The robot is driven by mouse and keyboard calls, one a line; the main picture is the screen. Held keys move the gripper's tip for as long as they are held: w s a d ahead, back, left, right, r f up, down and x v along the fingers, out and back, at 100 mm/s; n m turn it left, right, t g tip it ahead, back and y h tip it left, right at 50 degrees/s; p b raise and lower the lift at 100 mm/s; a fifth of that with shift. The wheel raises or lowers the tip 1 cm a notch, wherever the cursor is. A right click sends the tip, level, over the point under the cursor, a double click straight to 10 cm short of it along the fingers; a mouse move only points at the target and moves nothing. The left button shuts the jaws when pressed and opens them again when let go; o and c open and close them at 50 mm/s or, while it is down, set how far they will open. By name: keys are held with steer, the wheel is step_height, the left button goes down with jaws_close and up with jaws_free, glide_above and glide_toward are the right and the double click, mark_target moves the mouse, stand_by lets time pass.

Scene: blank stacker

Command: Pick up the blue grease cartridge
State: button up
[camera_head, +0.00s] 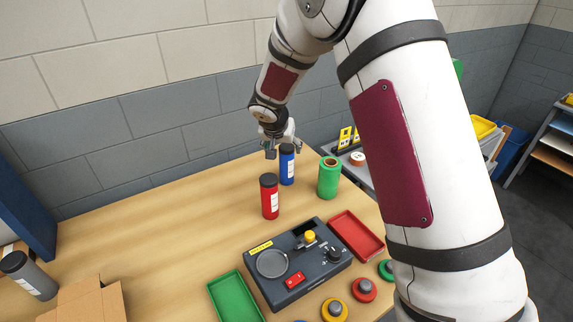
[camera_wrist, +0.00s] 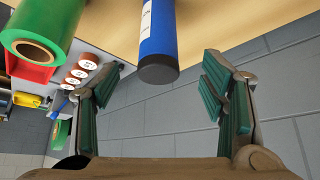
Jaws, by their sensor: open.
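The blue grease cartridge (camera_head: 287,166) stands upright near the back of the wooden table, with a black cap and a white label. In the wrist view its black cap end (camera_wrist: 158,70) shows at the top, between the two fingers in the picture and beyond their tips. My gripper (camera_head: 284,150) is at the cartridge's top in the head view, with its fingers apart. In the wrist view my gripper (camera_wrist: 165,85) is open with nothing between its pads. I cannot tell whether a finger touches the cartridge.
A red cartridge (camera_head: 270,197) stands just in front, and a green roll (camera_head: 328,178) stands to the right. A dark device (camera_head: 303,270), a green tray (camera_head: 236,298) and a red tray (camera_head: 357,236) lie nearer. A wall (camera_head: 150,95) rises behind. The table's left middle is clear.

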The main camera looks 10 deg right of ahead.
mark_target(287, 156)
steer(key=shift+p+x, duration=0.5)
steer(key=shift+x, duration=3.45)
jaws_close()
